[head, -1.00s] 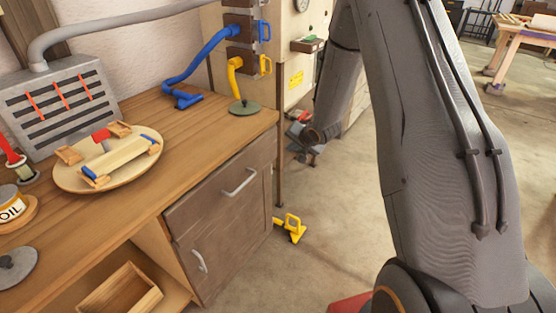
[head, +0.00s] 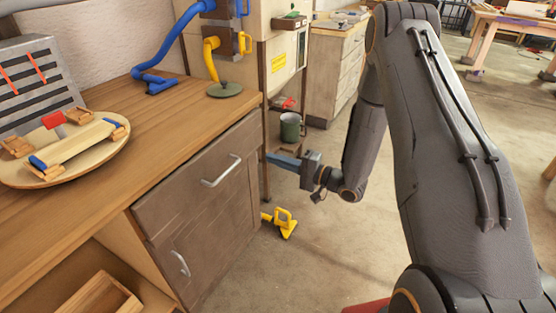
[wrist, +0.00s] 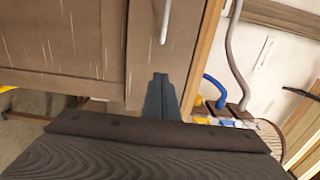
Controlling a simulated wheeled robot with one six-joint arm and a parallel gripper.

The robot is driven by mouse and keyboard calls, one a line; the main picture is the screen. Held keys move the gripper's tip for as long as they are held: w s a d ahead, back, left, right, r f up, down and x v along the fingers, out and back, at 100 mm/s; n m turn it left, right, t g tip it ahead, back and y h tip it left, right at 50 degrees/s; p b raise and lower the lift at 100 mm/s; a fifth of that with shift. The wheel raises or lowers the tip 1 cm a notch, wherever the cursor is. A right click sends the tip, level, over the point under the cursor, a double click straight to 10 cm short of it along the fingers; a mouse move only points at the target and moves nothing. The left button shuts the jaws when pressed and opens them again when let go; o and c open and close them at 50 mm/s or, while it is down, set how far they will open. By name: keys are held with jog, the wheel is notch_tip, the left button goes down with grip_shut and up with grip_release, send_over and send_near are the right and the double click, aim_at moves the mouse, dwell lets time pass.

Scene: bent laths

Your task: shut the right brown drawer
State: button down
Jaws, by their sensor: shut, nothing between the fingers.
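The brown drawer (head: 205,178) sits under the worktop at the cabinet's right end, above a brown door (head: 205,245). A pale bar handle (head: 222,171) is on its front. I cannot tell from here how far it stands out. My gripper (head: 268,157) is just right of the drawer's far end, its blue-grey fingers pointing left, shut and empty. In the wrist view, turned on its side, the fingertips (wrist: 160,76) appear in front of the drawer face (wrist: 183,55), below the handle (wrist: 165,22) in the picture. Contact cannot be told.
The wooden worktop (head: 160,132) carries a round tray (head: 85,178) and a green disc base (head: 225,90). A green mug (head: 291,127) stands on a shelf behind my gripper. A yellow object (head: 285,223) lies on the floor by the cabinet. The floor in front is clear.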

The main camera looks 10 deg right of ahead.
aim_at(239, 147)
jog(key=p+x, duration=0.1)
jog(key=x, duration=0.9)
jog(key=shift+w+a, duration=0.3)
